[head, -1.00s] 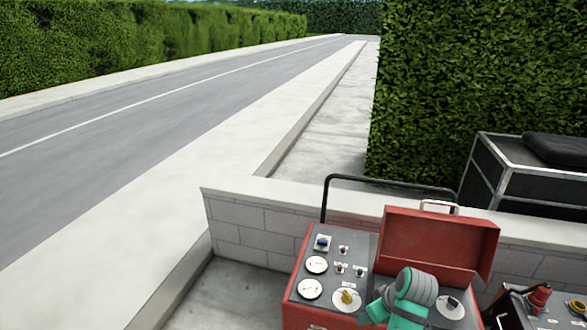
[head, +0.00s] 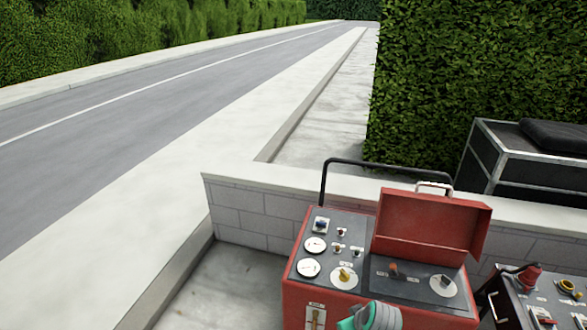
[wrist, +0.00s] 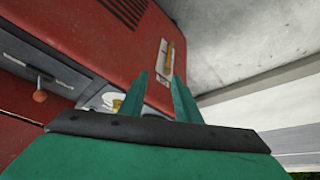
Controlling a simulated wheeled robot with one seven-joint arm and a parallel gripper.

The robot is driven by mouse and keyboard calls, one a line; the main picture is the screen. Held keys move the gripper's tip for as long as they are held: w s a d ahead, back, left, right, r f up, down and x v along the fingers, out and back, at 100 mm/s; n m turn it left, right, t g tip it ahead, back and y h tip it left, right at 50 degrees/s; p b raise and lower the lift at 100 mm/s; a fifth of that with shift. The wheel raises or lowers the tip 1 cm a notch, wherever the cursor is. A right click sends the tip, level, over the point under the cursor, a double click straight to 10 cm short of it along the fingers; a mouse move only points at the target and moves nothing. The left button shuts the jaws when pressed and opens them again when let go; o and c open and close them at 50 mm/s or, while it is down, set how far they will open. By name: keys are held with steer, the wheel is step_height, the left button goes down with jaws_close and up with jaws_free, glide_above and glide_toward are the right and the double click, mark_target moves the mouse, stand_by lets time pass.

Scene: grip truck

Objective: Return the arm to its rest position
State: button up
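My arm, teal and grey (head: 370,316), shows only in part at the bottom edge of the head view, in front of the red control box. Its fingers are cut off there. In the wrist view my gripper (wrist: 161,80) has two teal fingers standing apart, with nothing between them. They point along the red side of the control box, near a plate with a lever on it (wrist: 168,52). Whether they touch the box cannot be told.
The red control box (head: 335,295) has gauges, a yellow knob (head: 344,275) and a raised red lid (head: 425,225). Another panel box (head: 525,305) stands at right. A low block wall (head: 260,215) runs behind; a black case (head: 530,170) lies beyond. Concrete ground at left is clear.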

steer(key=s+a+f+m+t+h, duration=0.15)
steer(key=s+a+f, duration=0.35)
steer(key=s, duration=0.5)
steer(key=s+a+f+m+t+h, duration=0.1)
steer(key=s+a+f+m+t, duration=0.2)
steer(key=s+a, duration=0.45)
steer(key=s+a+r+t, duration=0.2)
steer(key=s+r, duration=0.7)
steer(key=s, duration=0.2)
steer(key=s+a+r+t, duration=0.2)
steer(key=s+r+t, duration=0.1)
steer(key=s+r, duration=0.6)
steer(key=s+y, duration=0.1)
steer(key=s, duration=0.1)
steer(key=shift+s+a+r, duration=0.15)
steer(key=shift+s+r, duration=0.15)
steer(key=shift+t, duration=0.25)
steer(key=shift+c, duration=0.3)
